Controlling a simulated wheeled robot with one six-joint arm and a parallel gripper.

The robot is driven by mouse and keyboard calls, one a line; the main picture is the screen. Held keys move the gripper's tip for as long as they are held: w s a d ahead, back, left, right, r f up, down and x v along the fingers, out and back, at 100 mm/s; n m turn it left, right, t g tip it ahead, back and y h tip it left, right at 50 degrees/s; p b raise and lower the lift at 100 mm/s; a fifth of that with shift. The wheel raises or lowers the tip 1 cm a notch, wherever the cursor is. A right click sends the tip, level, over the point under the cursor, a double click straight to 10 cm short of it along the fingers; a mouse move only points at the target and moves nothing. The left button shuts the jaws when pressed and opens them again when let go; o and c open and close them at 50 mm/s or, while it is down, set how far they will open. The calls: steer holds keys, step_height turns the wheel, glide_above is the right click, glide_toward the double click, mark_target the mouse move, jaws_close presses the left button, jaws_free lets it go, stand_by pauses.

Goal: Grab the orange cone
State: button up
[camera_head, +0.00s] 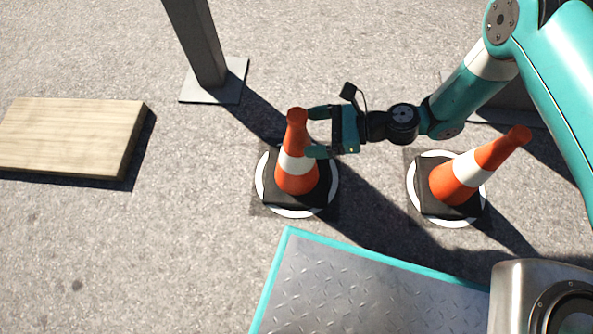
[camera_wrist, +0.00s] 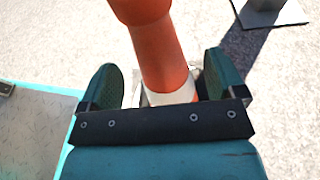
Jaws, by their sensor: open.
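An orange cone (camera_head: 296,170) with a white band and black square base stands upright on a white ring in the middle of the head view. A second orange cone (camera_head: 470,172), also banded white, stands on another ring to the right. My gripper (camera_head: 316,131) is open, at the upper part of the middle cone, with its fingers pointing left. In the wrist view, the cone (camera_wrist: 162,52) shows between the two open fingers (camera_wrist: 160,90), with a gap on either side. Its lower part is hidden behind the gripper body.
A wooden slab (camera_head: 70,137) lies at the left. A grey post (camera_head: 198,45) on a square foot (camera_head: 232,85) stands behind the middle cone. A teal-edged metal plate (camera_head: 370,297) is at the front. Bare pavement lies between slab and cone.

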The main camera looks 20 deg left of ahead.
mark_target(297, 134)
steer(key=b+x, duration=0.1)
steer(key=x, duration=0.1)
steer(key=b+x, duration=0.1)
steer(key=x, duration=0.1)
steer(key=shift+s+d+f, duration=0.1)
steer(key=shift+d+f, duration=0.05)
steer(key=shift+f, duration=0.15)
steer(key=shift+a+r, duration=0.1)
steer(key=shift+a, duration=0.15)
steer(key=shift+c, duration=0.5)
steer(key=c, duration=1.4)
jaws_close()
steer(key=shift+r, duration=0.15)
